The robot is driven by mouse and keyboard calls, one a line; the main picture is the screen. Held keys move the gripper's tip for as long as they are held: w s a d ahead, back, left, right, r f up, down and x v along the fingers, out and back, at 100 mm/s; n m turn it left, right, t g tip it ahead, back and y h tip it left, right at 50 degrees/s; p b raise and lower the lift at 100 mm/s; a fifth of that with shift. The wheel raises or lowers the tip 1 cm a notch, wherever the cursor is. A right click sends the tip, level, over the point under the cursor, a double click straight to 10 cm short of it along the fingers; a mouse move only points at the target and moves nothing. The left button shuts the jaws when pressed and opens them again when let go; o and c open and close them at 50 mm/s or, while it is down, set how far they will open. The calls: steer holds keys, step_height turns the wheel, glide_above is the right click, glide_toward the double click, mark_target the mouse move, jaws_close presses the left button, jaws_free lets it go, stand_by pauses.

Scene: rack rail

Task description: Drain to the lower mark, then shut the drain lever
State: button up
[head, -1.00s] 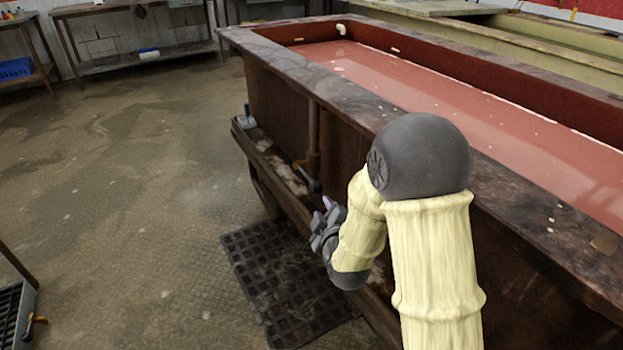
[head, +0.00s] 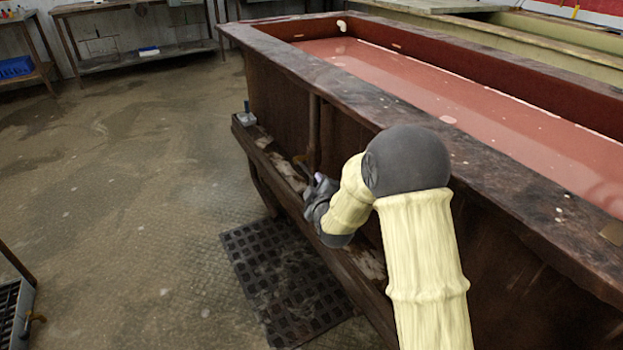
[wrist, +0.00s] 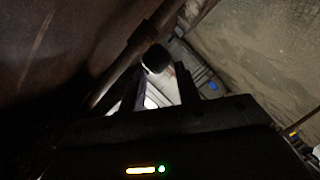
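The long brown tank (head: 300,60) holds a reddish liquid (head: 440,95), with a strip of dark red inner wall above it. A lower mark cannot be made out. A vertical pipe (head: 313,125) runs down the tank's near side, and the drain lever is small and partly hidden by my gripper (head: 316,184) at its foot. A dark rounded end, likely of the drain lever (wrist: 155,58), shows just beyond the fingertips, beside the pipe. Contact cannot be told.
A wooden ledge (head: 265,160) runs along the tank's lower side, with a small grey item (head: 246,118) at its far end. A black grid mat (head: 270,265) lies on the floor below. Open floor (head: 130,190) spreads to the left. A white elbow pipe (head: 342,24) sits at the far end.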

mark_target(311, 174)
steer(key=b+x, duration=0.1)
steer(key=x, duration=0.6)
jaws_close()
